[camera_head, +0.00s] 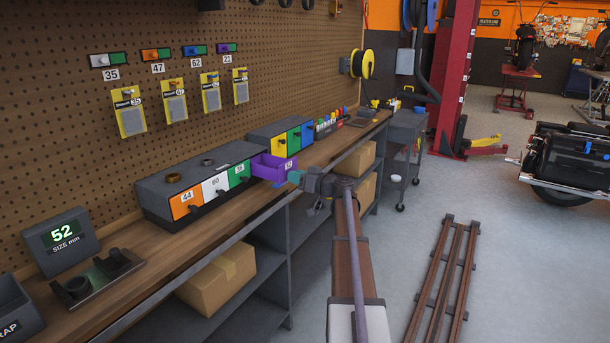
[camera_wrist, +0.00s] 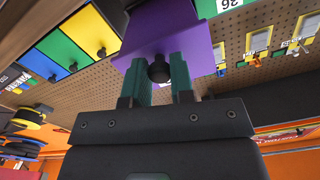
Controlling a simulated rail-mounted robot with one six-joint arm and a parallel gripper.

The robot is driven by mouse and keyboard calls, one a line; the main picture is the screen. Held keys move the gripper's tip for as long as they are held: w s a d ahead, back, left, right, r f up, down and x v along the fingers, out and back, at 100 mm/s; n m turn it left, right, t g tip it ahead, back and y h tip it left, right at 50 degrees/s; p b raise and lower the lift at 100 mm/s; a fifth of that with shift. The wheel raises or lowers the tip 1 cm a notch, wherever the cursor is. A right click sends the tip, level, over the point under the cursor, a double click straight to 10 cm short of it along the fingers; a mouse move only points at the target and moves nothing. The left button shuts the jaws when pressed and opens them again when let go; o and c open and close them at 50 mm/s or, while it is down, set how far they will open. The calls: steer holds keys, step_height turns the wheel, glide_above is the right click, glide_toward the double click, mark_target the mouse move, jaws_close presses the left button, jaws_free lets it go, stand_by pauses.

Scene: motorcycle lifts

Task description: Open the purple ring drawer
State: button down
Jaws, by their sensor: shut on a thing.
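The purple ring drawer (camera_head: 271,168) stands pulled out from the right end of a dark cabinet (camera_head: 165,182) on the workbench, with its open top showing. It has a white number label on its front. In the wrist view the purple drawer (camera_wrist: 192,42) is close ahead, with a dark round knob (camera_wrist: 158,70) on it. My gripper (camera_head: 295,177) is at the drawer's front. In the wrist view the teal fingers of my gripper (camera_wrist: 160,88) are on both sides of the knob, shut on it.
Orange, white and green drawers (camera_head: 238,174) in the same cabinet are closed. A second cabinet (camera_head: 287,136) with yellow, green and blue drawers stands farther back. A sign reading 52 (camera_head: 64,238) and a tray (camera_head: 96,278) with dark fittings are at the near left.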

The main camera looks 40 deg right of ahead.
steer(key=shift+w, duration=0.1)
steer(key=c, duration=1)
jaws_free()
steer(key=v, duration=1.1)
steer(key=shift+w, duration=0.1)
